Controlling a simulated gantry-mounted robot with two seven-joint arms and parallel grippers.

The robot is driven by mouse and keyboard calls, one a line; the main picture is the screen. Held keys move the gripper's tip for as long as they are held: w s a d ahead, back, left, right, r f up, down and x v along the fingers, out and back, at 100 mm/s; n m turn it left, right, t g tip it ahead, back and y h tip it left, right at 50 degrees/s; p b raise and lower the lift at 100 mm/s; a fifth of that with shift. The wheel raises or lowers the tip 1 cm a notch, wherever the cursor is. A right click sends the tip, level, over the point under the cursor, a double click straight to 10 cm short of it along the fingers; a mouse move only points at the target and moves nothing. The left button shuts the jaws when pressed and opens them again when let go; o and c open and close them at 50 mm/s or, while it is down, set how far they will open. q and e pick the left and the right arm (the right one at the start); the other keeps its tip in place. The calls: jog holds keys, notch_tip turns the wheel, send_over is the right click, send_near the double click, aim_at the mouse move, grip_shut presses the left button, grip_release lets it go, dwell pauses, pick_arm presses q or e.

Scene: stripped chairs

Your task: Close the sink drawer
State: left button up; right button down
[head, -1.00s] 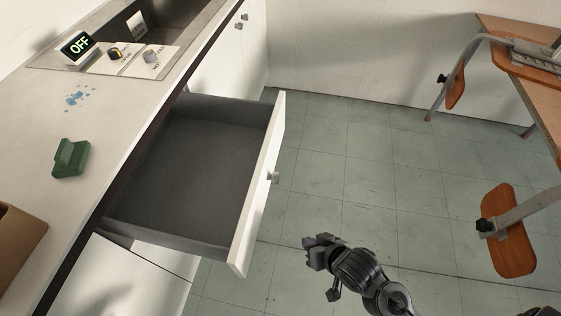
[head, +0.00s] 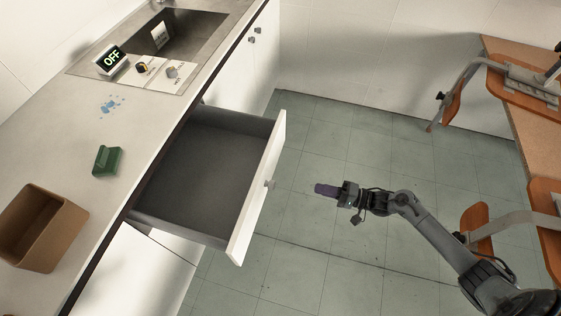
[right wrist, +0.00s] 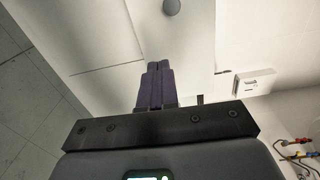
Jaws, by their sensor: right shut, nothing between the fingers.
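The sink drawer (head: 205,175) is pulled out from the counter, grey and empty inside, with a white front panel (head: 256,190). A round knob (head: 270,184) sits on the front, and a knob also shows at the top of the right wrist view (right wrist: 172,6). My right gripper (head: 322,189) is shut and empty, to the right of the drawer front and apart from it. Its purple fingers (right wrist: 157,84) show closed together in the right wrist view, pointing at a white panel. My left gripper is not in view.
The white counter (head: 60,140) holds a green block (head: 107,160), a brown box (head: 38,225), blue spots and a dark sink area with an OFF display (head: 111,61). Orange-brown chairs (head: 478,230) and a table (head: 525,120) stand at the right. The tiled floor (head: 310,245) between is clear.

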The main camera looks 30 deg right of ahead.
notch_tip(320, 180, up, 3)
jog(key=w, duration=0.3)
jog(key=b, duration=0.2)
send_near(270, 168)
jog(key=x, duration=0.5)
jog(key=shift+w+a+f, duration=0.1)
jog(key=shift+w+f, duration=0.2)
jog(key=shift+w+a, duration=0.45)
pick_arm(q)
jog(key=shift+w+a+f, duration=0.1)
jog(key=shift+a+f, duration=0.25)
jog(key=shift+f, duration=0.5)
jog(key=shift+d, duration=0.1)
